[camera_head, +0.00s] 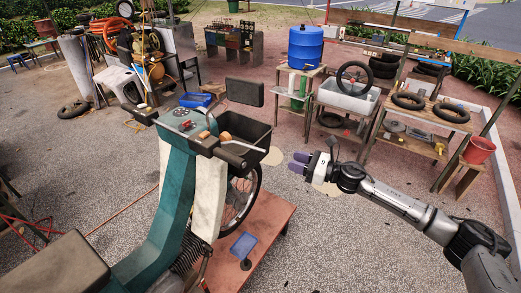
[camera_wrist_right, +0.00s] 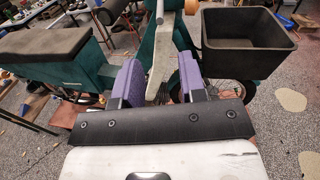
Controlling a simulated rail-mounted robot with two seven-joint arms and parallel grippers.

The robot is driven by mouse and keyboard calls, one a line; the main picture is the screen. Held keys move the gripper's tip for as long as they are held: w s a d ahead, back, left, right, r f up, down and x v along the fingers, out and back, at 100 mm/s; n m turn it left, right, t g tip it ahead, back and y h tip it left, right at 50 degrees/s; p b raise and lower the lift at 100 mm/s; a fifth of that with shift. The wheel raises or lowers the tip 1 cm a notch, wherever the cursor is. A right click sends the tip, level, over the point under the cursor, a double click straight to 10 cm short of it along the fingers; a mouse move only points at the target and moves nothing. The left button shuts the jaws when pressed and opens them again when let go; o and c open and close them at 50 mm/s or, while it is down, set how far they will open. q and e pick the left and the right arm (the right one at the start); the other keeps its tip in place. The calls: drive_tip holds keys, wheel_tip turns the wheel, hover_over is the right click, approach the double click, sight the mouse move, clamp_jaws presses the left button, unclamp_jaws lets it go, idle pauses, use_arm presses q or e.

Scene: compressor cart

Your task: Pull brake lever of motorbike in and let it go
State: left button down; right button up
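The teal motorbike (camera_head: 165,205) stands at the centre left, with its handlebar (camera_head: 218,145) and black right-hand grip (camera_head: 240,155) beside the front basket. An orange-tan part (camera_head: 225,136) shows near the grip; I cannot clearly make out the brake lever. My right gripper (camera_head: 298,163) has purple fingers and is to the right of the handlebar, apart from it. In the right wrist view the right gripper (camera_wrist_right: 159,82) is open and empty, with the bike's pale leg shield (camera_wrist_right: 162,62) beyond its fingers. My left gripper is not in view.
Shelves with tyres (camera_head: 408,101) stand behind. Open ground lies between.

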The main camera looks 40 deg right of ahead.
sight(260, 149)
drive_tip(key=p+x, duration=0.4)
drive_tip(key=x, duration=0.7)
drive_tip(key=shift+r, duration=0.15)
drive_tip(key=shift+x, duration=0.85)
drive_tip(key=shift+w, duration=0.15)
drive_tip(key=shift+c, duration=0.2)
drive_tip(key=c, duration=0.6)
clamp_jaws()
drive_tip(key=shift+a+p, duration=0.1)
drive_tip(key=shift+p, duration=0.2)
